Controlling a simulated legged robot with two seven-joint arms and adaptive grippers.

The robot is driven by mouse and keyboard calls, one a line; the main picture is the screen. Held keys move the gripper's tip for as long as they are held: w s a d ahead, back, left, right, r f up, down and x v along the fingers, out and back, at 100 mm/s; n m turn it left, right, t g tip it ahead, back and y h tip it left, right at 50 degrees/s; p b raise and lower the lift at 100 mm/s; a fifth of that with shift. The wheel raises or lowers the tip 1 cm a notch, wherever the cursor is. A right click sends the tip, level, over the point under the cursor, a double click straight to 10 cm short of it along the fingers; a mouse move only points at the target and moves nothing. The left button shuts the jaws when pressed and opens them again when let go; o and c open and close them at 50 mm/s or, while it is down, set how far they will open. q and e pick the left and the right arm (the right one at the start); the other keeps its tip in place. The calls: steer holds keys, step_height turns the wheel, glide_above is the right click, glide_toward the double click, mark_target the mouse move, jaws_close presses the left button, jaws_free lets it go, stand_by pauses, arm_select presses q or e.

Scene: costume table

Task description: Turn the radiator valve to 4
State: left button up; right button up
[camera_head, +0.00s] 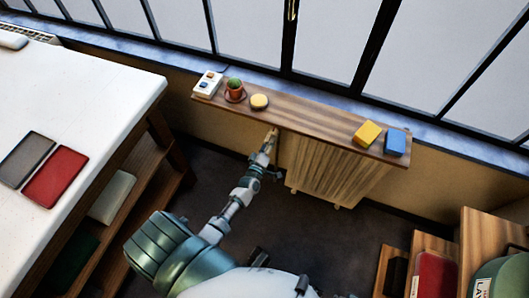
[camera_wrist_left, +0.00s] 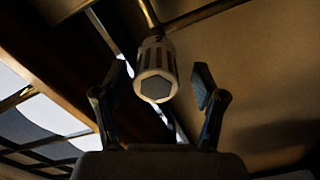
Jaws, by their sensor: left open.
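The radiator valve (camera_wrist_left: 156,72) is a white ribbed knob with a hexagonal end face, seen in the left wrist view. My left gripper (camera_wrist_left: 158,100) is open, with one finger on each side of the knob and gaps on both sides. In the head view my left gripper (camera_head: 268,145) is beside the left end of the radiator (camera_head: 330,170), under the wooden shelf. The valve is not clearly seen in the head view. My right gripper cannot be made out.
On the shelf (camera_head: 310,120) stand a small white panel (camera_head: 207,84), a potted cactus (camera_head: 235,90), a round yellow item (camera_head: 259,102), a yellow block (camera_head: 367,133) and a blue block (camera_head: 396,142). A white table (camera_head: 90,90) is at left. Wooden boxes stand at lower right.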

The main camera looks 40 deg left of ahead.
arm_select(q)
steer(key=v, duration=0.7)
steer(key=shift+s, duration=0.1)
steer(key=s+d+f+m+g+h+p, duration=0.2)
steer(key=s+d+f+m+g+h, duration=0.15)
steer(key=s+d+f+m, duration=0.35)
steer(key=s+d+f+m+g+h+p, duration=0.15)
steer(key=s+d+f+m+g, duration=0.25)
steer(key=f, duration=0.4)
steer(key=s+f+m+g, duration=0.3)
steer(key=s+f+g, duration=0.1)
steer(key=s, duration=0.6)
steer(key=s+d+f+m+g+p, duration=0.1)
steer(key=s+f+m+g, duration=0.2)
steer(key=s, duration=0.7)
steer(key=shift+f+m+g+y+p, duration=0.35)
steer(key=shift+f+g, duration=0.3)
steer(key=shift+f, duration=0.3)
arm_select(e)
steer(key=s+f, duration=0.4)
steer(key=f, duration=0.8)
steer(key=shift+s+d+f, duration=0.2)
steer(key=shift+d+f, duration=0.05)
steer(key=shift+d, duration=0.05)
